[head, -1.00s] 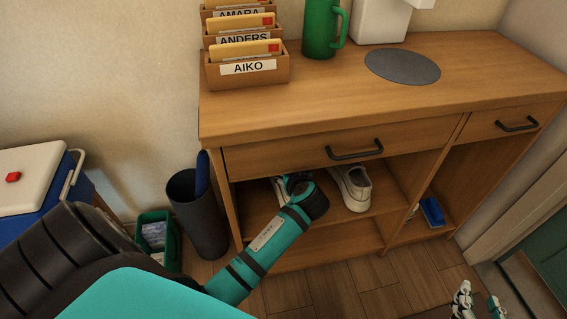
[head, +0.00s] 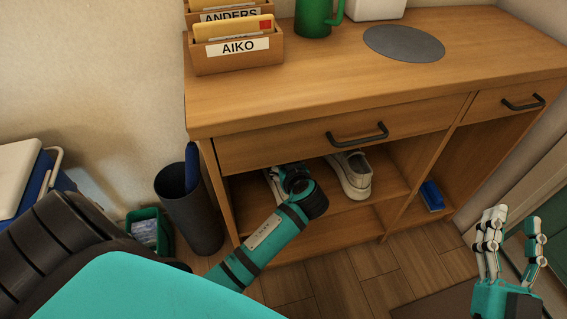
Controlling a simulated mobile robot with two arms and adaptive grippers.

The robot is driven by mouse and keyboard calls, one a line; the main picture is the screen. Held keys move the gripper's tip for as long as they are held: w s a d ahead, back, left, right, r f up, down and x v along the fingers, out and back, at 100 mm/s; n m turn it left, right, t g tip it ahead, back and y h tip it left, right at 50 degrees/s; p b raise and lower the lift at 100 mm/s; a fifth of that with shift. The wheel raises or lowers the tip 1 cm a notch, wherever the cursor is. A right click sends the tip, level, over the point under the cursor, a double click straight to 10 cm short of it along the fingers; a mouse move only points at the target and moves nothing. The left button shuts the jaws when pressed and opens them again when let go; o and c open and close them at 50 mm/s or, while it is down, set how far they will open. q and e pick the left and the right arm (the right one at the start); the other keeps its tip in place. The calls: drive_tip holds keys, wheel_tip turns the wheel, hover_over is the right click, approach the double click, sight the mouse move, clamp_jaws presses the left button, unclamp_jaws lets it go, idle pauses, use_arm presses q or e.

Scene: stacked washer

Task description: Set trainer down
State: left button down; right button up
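My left gripper (head: 287,176) reaches into the shelf opening at this second trainer. Its fingers are largely hidden by the wrist, so I cannot tell whether they hold the shoe. My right gripper (head: 514,240) is raised at the lower right, its fingers apart and empty, away from the shoes.
The wooden cabinet (head: 330,95) carries labelled file boxes (head: 238,52), a green mug (head: 314,17) and a grey round mat (head: 404,43). A blue brush-like item (head: 432,196) lies in the right compartment. A dark bin (head: 192,219) and green crate (head: 148,231) stand left.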

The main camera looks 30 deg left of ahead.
drive_tip(key=shift+r, duration=0.1)
use_arm(q)
drive_tip(key=shift+c, duration=2.4)
unclamp_jaws()
use_arm(e)
drive_tip(key=shift+s+r, duration=0.15)
drive_tip(key=shift+r, duration=0.05)
